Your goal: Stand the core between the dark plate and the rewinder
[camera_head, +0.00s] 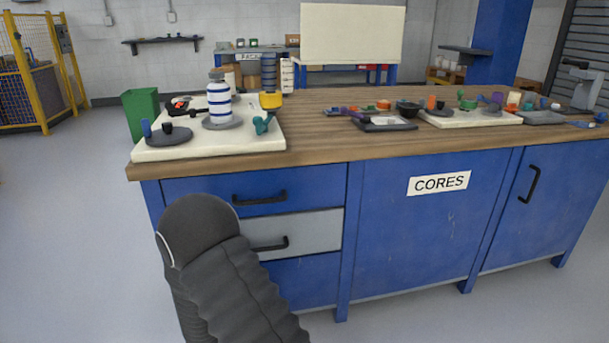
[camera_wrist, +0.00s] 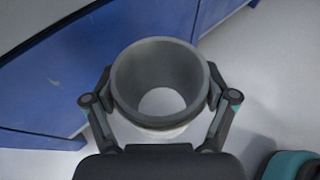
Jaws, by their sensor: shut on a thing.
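A grey hollow core (camera_wrist: 160,64) fills the middle of the wrist view, its open end facing the camera. My gripper (camera_wrist: 161,88) is shut on it, one finger against each side. The floor shows through its bore. My gripper and the core cannot be made out in the head view. A dark round plate (camera_head: 180,139) lies on the left pale board, with a small blue piece and a black piece on it. Another dark round plate (camera_head: 236,123) lies under a white-and-blue striped stack. I cannot tell for sure which object is the rewinder; a grey machine (camera_head: 581,88) stands at the far right.
A dark tray (camera_head: 387,124) and a crowded right board (camera_head: 470,119) lie farther right. Bare wooden bench top (camera_head: 315,130) lies between. Blue cabinet fronts drop below the edge.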

